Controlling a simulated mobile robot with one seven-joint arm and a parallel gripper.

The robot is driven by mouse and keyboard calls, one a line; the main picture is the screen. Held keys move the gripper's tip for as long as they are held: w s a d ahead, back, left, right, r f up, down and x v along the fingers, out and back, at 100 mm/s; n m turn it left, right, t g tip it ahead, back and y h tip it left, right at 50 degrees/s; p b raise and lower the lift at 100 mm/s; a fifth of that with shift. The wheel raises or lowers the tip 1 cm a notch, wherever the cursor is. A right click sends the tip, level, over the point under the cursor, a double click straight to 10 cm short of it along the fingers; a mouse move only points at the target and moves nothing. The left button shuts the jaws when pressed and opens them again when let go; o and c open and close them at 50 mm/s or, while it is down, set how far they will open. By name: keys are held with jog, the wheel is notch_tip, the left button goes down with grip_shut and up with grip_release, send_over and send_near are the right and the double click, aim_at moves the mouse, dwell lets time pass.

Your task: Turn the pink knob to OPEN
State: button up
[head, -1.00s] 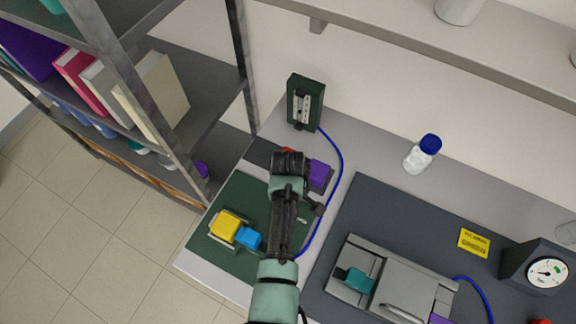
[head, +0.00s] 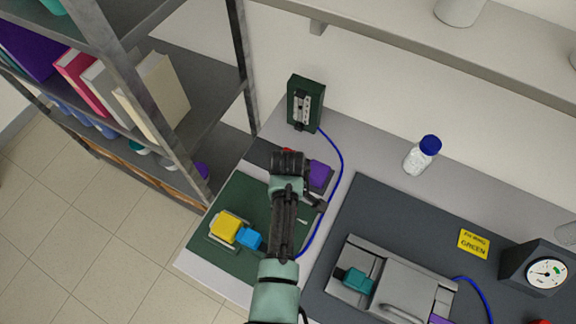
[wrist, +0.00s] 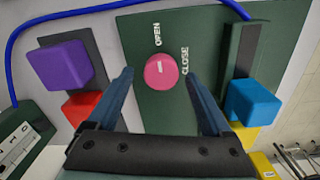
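The pink knob (wrist: 161,71) shows in the wrist view on a dark green panel (wrist: 146,112). It is round, with a short white mark across its face. OPEN is printed above it and CLOSE to its right. My gripper (wrist: 164,76) is open, with one fingertip on each side of the knob in the picture and a visible gap to each. I cannot tell how far above the knob the fingertips are. In the head view my gripper (head: 289,160) is over the panel's far end, and my arm hides the knob.
A purple block (wrist: 62,65) and a red block (wrist: 82,107) lie left in the wrist view. A blue block (wrist: 253,101) and a yellow block (head: 226,228) are on the other side. A blue cable (head: 340,165) runs past the panel. A bottle (head: 421,156) stands further right.

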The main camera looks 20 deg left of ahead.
notch_tip(320, 180, up, 13)
jog(key=b, duration=0.2)
dwell(0.6)
jog(key=shift+f, duration=0.1)
dwell(0.4)
